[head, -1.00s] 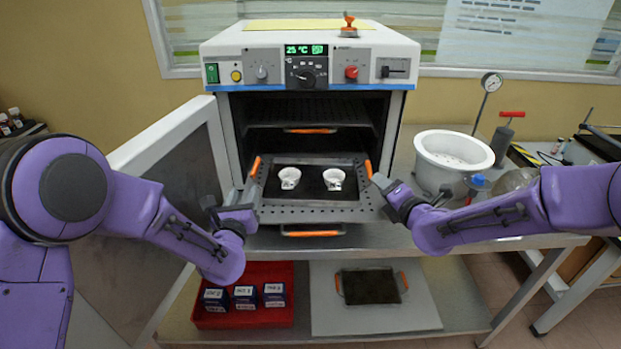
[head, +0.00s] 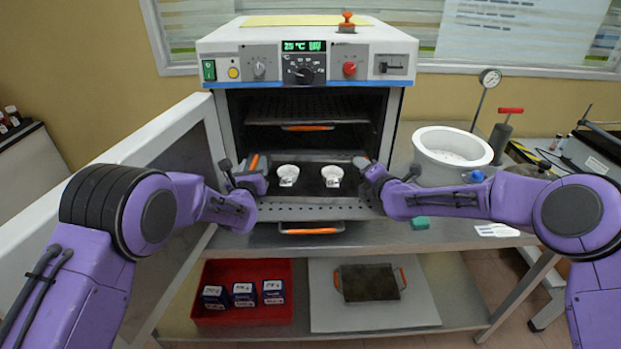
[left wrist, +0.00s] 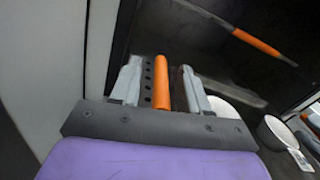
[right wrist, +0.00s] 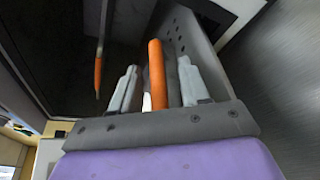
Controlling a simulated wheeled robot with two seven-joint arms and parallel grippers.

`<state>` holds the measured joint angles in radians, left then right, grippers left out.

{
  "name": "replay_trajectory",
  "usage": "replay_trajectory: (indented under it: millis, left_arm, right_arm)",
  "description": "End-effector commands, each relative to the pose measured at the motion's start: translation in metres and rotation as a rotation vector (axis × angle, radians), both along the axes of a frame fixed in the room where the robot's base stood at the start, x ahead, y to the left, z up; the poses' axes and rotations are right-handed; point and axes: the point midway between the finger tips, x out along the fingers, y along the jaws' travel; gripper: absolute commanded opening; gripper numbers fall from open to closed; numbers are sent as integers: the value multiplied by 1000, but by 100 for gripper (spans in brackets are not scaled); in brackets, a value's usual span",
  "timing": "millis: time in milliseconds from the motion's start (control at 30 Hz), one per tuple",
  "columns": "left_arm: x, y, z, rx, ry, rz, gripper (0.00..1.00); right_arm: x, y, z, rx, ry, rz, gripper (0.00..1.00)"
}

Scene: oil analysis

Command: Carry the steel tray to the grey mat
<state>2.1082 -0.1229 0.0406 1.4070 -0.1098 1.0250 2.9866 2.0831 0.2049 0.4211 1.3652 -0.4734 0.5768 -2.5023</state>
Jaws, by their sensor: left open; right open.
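The steel tray (head: 312,187) lies dark and level in the open oven mouth, with two white cups (head: 288,175) (head: 332,176) standing on it. Its left orange handle (left wrist: 162,82) is between my left gripper's open fingers in the left wrist view. My left gripper (head: 246,168) is at the tray's left side. My right gripper (head: 384,170) is open at the right side. The right orange handle (right wrist: 157,75) is between its fingers in the right wrist view; the gripper hides it in the head view. The light grey mat (head: 422,314) lies on the lower shelf.
A smaller dark plate (head: 369,282) with orange handles sits on the mat. A red bin (head: 240,314) with blue-and-white boxes stands left of it. The oven door (head: 180,150) is open at left. A white pot (head: 452,146) stands right of the oven.

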Motion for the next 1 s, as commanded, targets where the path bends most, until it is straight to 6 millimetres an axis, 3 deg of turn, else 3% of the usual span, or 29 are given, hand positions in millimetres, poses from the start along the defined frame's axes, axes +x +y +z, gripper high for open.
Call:
replay_trajectory:
  millis: [200, 333, 733, 1000]
  left_arm:
    - [0, 0, 0, 0, 0, 0, 42]
    - [0, 0, 0, 0, 0, 0, 0]
    - [0, 0, 6, 3, -1, -1, 0]
    - [0, 0, 41, 5, -1, -1, 0]
  right_arm:
    - [0, 0, 0, 0, 0, 0, 42]
    - [0, 0, 0, 0, 0, 0, 0]
    - [0, 0, 6, 0, -1, 0, 0]
    - [0, 0, 42, 0, -3, 0, 0]
